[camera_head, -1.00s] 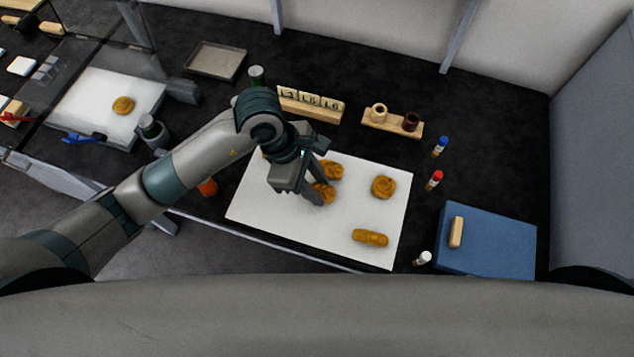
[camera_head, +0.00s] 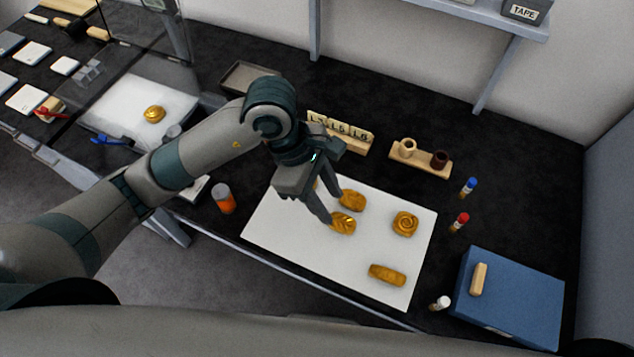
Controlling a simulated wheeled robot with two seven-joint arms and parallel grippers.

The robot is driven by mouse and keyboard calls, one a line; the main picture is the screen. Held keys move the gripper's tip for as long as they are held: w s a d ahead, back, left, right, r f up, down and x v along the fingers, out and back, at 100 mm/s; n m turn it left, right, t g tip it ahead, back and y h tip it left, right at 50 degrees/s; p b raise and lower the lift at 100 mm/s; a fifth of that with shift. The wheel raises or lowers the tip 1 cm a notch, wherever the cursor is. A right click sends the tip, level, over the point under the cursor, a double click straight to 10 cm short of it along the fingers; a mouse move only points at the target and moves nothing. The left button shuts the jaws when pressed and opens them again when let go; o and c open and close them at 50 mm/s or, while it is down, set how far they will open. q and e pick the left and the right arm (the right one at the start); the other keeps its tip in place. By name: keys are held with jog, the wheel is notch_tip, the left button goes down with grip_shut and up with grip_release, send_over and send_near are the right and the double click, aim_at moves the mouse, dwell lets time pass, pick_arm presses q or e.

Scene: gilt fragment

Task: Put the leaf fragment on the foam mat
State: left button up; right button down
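A golden fragment with leaf-like veins (camera_head: 344,223), seemingly the leaf fragment, lies on a large white sheet (camera_head: 285,240). My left gripper (camera_head: 331,206) is just left of and above it, fingers pointing down and apart, with nothing seen between them. Whether a fingertip touches the fragment is unclear. Another golden fragment (camera_head: 352,200) lies just behind it. A white pad (camera_head: 115,115) at the far left holds one round golden fragment (camera_head: 154,114); I cannot tell whether the pad or the sheet is the foam mat. My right gripper is not in view.
A rosette fragment (camera_head: 405,223) and a bar-shaped one (camera_head: 387,274) share the sheet. A blue block (camera_head: 520,295) stands right, near small capped bottles (camera_head: 459,222). Number blocks (camera_head: 340,131) and a wooden holder (camera_head: 421,160) stand behind. An orange jar (camera_head: 224,199) is left of the sheet.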

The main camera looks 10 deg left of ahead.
pick_arm(q)
jog(key=b+v, duration=0.1)
jog(key=v, duration=0.5)
jog(key=shift+r, duration=0.1)
dwell(0.6)
